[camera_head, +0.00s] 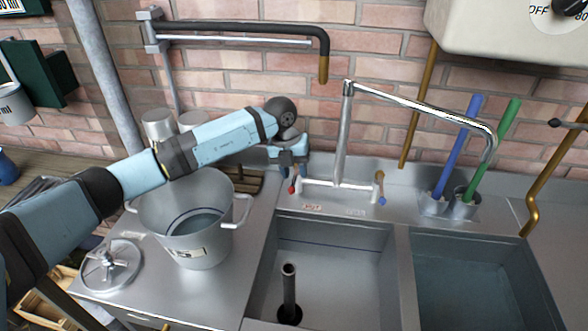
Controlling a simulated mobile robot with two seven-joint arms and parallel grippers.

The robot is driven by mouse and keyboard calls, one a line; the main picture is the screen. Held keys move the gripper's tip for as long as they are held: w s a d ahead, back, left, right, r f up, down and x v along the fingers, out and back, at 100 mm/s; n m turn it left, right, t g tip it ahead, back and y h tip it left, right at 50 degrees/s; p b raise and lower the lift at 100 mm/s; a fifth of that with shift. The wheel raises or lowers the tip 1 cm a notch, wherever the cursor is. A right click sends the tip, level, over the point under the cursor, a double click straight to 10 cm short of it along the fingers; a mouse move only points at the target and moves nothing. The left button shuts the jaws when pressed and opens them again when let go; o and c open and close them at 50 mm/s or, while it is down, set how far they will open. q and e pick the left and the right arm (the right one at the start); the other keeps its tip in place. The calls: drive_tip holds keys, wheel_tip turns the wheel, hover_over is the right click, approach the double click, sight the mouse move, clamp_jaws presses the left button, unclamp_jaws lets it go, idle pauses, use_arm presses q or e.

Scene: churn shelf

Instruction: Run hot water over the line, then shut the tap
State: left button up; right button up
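The chrome tap (343,140) stands behind the sink, with its spout (440,112) swung right, its end above the right basin (470,285). Its red-tipped hot handle (293,182) is at left and its blue-tipped handle (380,188) at right. My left gripper (291,166) is at the red handle, pointing down; I cannot tell whether it touches it or how its fingers stand. The left basin (350,270) has a dark line (330,243) on its back wall and an upright standpipe (289,285). No stream shows at the spout. My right gripper is not in view.
A two-handled steel pot (205,247) stands left of the sink under my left arm, beside a round lid (108,265). A black swing pipe (250,29) hangs on the brick wall. Blue (460,145) and green (494,147) handles stand in holders at right.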

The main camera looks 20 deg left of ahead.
use_arm(q)
drive_tip(key=shift+r, duration=0.1)
wheel_tip(320, 180, up, 13)
drive_tip(key=a, duration=0.2)
drive_tip(key=shift+s+a+r, duration=0.2)
drive_tip(key=shift+s+a, duration=0.05)
drive_tip(key=shift+a, duration=0.1)
drive_tip(key=shift+f, duration=0.1)
